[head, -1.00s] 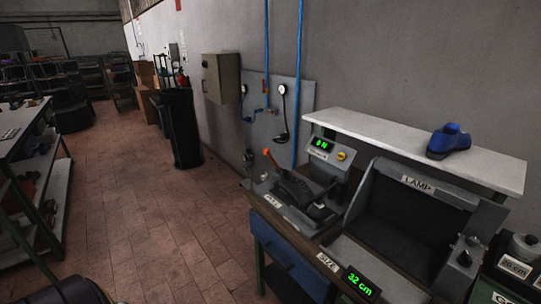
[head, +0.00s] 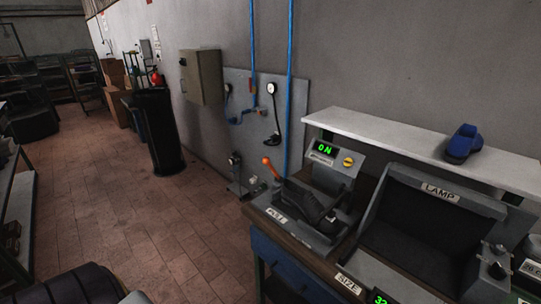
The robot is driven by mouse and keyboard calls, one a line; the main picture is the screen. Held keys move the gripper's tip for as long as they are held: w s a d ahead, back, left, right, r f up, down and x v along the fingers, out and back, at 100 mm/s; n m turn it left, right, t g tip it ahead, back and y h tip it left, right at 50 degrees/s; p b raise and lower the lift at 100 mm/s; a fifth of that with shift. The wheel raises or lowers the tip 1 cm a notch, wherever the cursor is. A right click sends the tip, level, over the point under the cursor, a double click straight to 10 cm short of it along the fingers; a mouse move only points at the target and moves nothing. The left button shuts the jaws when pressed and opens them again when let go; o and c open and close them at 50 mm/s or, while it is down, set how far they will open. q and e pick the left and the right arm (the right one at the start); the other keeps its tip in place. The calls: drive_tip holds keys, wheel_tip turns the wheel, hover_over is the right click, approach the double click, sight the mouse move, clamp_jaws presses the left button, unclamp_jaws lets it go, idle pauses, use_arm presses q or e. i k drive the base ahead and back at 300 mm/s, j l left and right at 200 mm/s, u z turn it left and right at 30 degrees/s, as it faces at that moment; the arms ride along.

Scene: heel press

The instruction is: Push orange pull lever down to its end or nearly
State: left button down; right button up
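The orange-tipped lever (head: 269,166) stands at the left end of the bench in the head view. Its orange knob is at the upper end, and the lever leans up and to the left from beside a black shoe-shaped part (head: 303,200). The lever's lower end is partly hidden. Neither of my grippers shows in this view, and nothing touches the lever's knob.
The "LAMP" box (head: 418,225) is to the right. A white shelf (head: 400,138) carries a blue shoe (head: 463,144).

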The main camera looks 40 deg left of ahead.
sight(266, 160)
drive_tip(key=j+z, duration=0.2)
drive_tip(key=j, duration=0.35)
drive_tip(key=j+z, duration=0.2)
drive_tip(key=j, duration=0.3)
drive_tip(key=j+z, duration=0.2)
drive_tip(key=j, duration=0.35)
drive_tip(key=j+z, duration=0.25)
drive_tip(key=j, duration=0.25)
drive_tip(key=k+j+z, duration=0.2)
drive_tip(key=j, duration=0.3)
drive_tip(key=k+j+z, duration=0.2)
drive_tip(key=j, duration=0.3)
drive_tip(key=k+j+z, duration=0.2)
drive_tip(key=j, duration=0.3)
drive_tip(key=k+j+z, duration=0.2)
drive_tip(key=j, duration=0.25)
drive_tip(key=i, duration=0.1)
